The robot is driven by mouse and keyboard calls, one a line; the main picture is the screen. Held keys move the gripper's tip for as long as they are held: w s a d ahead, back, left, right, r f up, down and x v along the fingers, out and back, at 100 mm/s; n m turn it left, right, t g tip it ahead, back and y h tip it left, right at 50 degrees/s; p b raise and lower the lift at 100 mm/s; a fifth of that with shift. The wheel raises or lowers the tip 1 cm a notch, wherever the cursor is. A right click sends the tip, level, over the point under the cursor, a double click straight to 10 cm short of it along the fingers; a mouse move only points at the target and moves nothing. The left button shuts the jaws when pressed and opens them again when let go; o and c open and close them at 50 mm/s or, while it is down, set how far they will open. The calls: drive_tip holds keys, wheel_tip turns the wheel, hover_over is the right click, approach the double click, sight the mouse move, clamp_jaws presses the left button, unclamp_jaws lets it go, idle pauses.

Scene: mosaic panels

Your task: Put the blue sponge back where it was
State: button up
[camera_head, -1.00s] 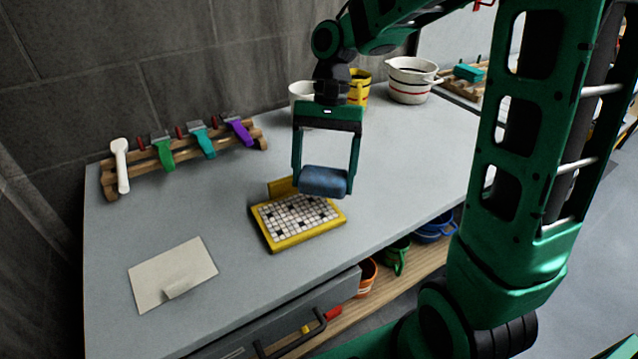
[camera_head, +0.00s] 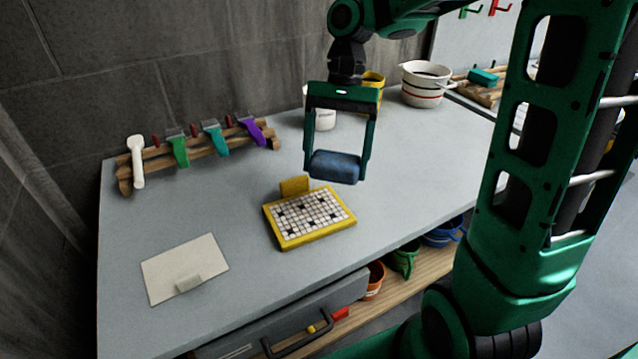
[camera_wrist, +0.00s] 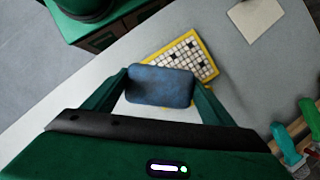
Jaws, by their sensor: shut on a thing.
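The blue sponge (camera_head: 335,167) is held between the two fingers of my gripper (camera_head: 337,163), above the grey table and just behind the yellow-framed mosaic panel (camera_head: 309,219). In the wrist view the sponge (camera_wrist: 160,86) sits between the fingertips, and it covers part of the yellow mosaic panel (camera_wrist: 203,60) below. The panel shows white tiles with a few black ones and a yellow tab at its back edge. A teal sponge-like block (camera_head: 483,76) lies on a wooden slatted rack (camera_head: 478,91) at the far right.
A wooden rack (camera_head: 160,165) with several coloured scrapers stands at the back left. A pale board (camera_head: 185,266) lies at the front left. A white bucket (camera_head: 425,84), a yellow pot (camera_head: 374,80) and a white cup (camera_head: 321,110) stand at the back. The table's right middle is clear.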

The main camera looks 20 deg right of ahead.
sight(357, 159)
drive_tip(key=d+m, duration=0.1)
drive_tip(key=m, duration=0.1)
drive_tip(key=s+d+m+t+y, duration=0.1)
drive_tip(key=m, duration=0.1)
drive_tip(key=d+r+m+t, duration=0.1)
drive_tip(key=d+m, duration=0.1)
drive_tip(key=shift+s+m, duration=0.3)
drive_tip(key=shift+s, duration=0.05)
drive_tip(key=w+d+f+m, duration=0.1)
drive_tip(key=d+f, duration=0.1)
drive_tip(key=d, duration=0.2)
drive_tip(key=d+f+m, duration=0.1)
drive_tip(key=d+f, duration=0.1)
drive_tip(key=d, duration=0.2)
drive_tip(key=w+d+f+t, duration=0.1)
drive_tip(key=d+f, duration=0.1)
drive_tip(key=d, duration=0.2)
drive_tip(key=shift+w+d+f+m+y, duration=0.25)
drive_tip(key=shift+w+f+m+y, duration=0.05)
drive_tip(key=shift+m+y, duration=0.1)
drive_tip(key=shift+f, duration=2)
drive_tip(key=o, duration=0.6)
drive_tip(key=shift+f, duration=0.1)
drive_tip(key=o, duration=0.3)
